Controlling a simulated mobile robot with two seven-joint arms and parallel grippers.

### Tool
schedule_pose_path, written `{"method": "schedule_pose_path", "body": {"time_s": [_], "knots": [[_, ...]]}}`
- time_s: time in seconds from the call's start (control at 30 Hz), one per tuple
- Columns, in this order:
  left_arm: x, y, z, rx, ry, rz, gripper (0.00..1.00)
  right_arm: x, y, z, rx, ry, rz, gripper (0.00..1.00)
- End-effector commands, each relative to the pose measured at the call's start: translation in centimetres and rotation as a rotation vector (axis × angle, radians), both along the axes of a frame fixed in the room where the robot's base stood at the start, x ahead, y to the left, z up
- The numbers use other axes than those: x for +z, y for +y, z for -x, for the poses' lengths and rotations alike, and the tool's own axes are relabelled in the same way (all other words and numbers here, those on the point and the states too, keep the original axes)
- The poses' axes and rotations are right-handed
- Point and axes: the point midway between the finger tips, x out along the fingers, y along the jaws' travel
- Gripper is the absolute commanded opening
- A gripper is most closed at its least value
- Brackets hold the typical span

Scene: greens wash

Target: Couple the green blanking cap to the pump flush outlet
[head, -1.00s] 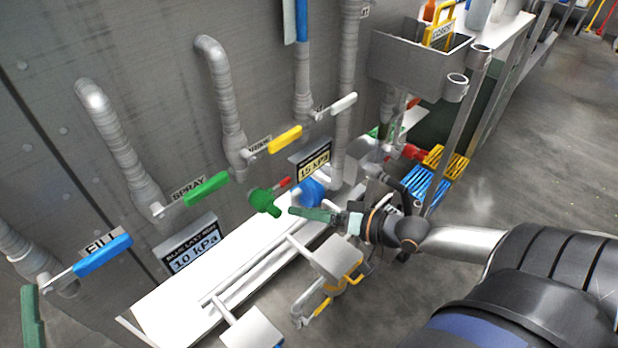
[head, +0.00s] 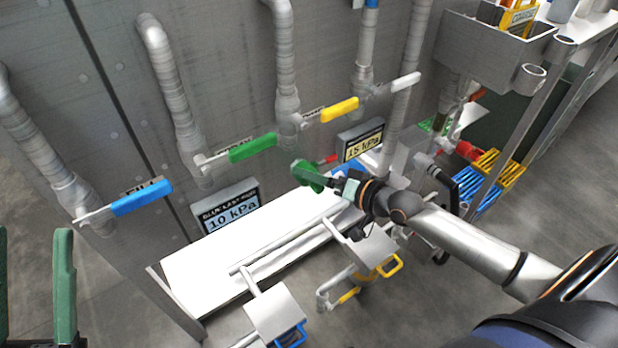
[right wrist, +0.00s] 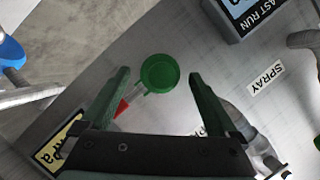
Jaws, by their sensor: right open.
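The green cap (head: 302,172), round and cup-like, is at the wall side above the white bench, partly covered by my right gripper's finger. In the right wrist view the cap (right wrist: 160,72) shows as a green disc with a rim, between and slightly beyond the fingertips, with no finger visibly closed on it. My right gripper (right wrist: 158,76) is open, its two green fingers spread either side of the cap. My left gripper (head: 33,235) is at the lower left edge, its green fingers apart and nothing seen between them. I cannot tell which fitting is the pump flush outlet.
Pipes with blue (head: 142,198), green (head: 252,148) and yellow (head: 339,109) lever handles line the wall. Gauge boxes (head: 228,210) stand below them. The white bench top (head: 205,275) is mostly bare.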

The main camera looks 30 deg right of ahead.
Motion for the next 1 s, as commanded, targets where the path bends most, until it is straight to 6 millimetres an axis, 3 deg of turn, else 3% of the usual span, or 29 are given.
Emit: {"method": "schedule_pose_path", "body": {"time_s": [0.2,0.57,1.0], "knots": [[-0.7,0.0,0.0,-0.007,0.005,0.007,0.50,-0.5,0.6,-1.5,-0.001,-0.001,0.000,0.95],[-0.7,-0.1,0.0,-0.012,0.008,0.010,0.50,-0.6,0.8,-1.7,-0.001,0.002,0.001,0.94],[-0.7,-0.1,0.0,-0.012,0.007,0.008,0.50,-0.6,0.7,-1.7,0.000,0.001,0.001,0.44]]}}
